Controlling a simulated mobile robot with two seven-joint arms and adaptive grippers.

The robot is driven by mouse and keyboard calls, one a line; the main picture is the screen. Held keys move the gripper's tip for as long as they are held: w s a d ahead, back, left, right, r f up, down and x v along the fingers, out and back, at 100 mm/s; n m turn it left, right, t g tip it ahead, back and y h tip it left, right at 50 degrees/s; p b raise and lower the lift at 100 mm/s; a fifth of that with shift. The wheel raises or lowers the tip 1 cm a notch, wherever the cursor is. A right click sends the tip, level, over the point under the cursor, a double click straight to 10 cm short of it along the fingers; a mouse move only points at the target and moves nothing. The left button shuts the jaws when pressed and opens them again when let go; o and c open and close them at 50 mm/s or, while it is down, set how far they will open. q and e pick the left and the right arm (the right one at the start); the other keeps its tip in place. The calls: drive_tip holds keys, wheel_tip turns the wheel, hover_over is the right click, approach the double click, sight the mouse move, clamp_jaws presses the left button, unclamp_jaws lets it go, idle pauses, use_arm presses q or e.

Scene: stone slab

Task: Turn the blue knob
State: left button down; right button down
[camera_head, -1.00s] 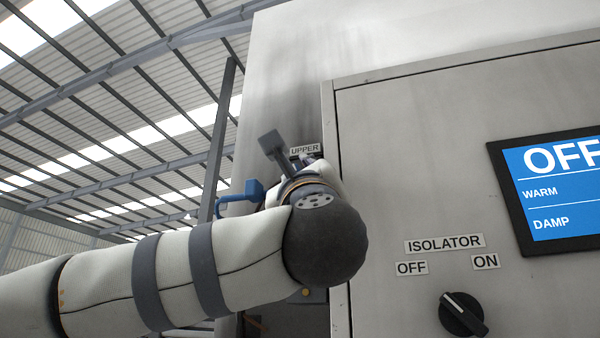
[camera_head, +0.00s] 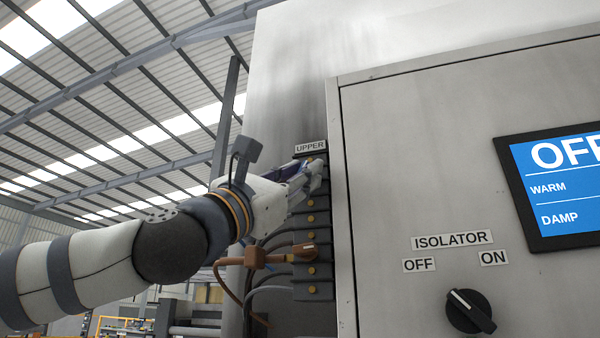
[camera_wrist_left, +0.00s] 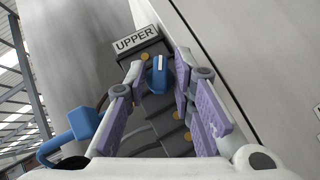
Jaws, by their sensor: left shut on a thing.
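The blue knob (camera_wrist_left: 160,74) shows in the wrist view with a white mark on its face, just below the UPPER label (camera_wrist_left: 136,39). My left gripper (camera_wrist_left: 158,82) has its purple-padded fingers on either side of the knob and is shut on it. In the head view my left gripper (camera_head: 312,175) reaches the top of the dark terminal strip, under the UPPER label (camera_head: 311,147). The knob is largely hidden behind the fingers there. My right gripper is not in view.
A blue plug body (camera_wrist_left: 82,128) sits left of the fingers in the wrist view. Below my gripper, an orange knob (camera_head: 304,252) and orange plug (camera_head: 256,258) sit with grey cables. The cabinet door (camera_head: 420,130) carries a screen (camera_head: 560,190) and a black isolator switch (camera_head: 468,311).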

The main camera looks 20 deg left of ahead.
use_arm(q)
drive_tip(key=m+g+h, duration=0.1)
drive_tip(key=m+g, duration=0.2)
drive_tip(key=m, duration=0.1)
drive_tip(key=m+g, duration=0.3)
drive_tip(key=m, duration=0.1)
drive_tip(key=r+m+g+h, duration=0.1)
drive_tip(key=m+g, duration=0.2)
drive_tip(key=m, duration=0.1)
drive_tip(key=shift+a+m+h, duration=0.3)
drive_tip(key=shift+a, duration=0.1)
drive_tip(key=c, duration=1.7)
unclamp_jaws()
drive_tip(key=shift+w, duration=0.1)
drive_tip(key=shift+o, duration=0.2)
drive_tip(key=shift+w+d+f, duration=0.1)
drive_tip(key=v, duration=1.2)
drive_tip(key=shift+r, duration=0.25)
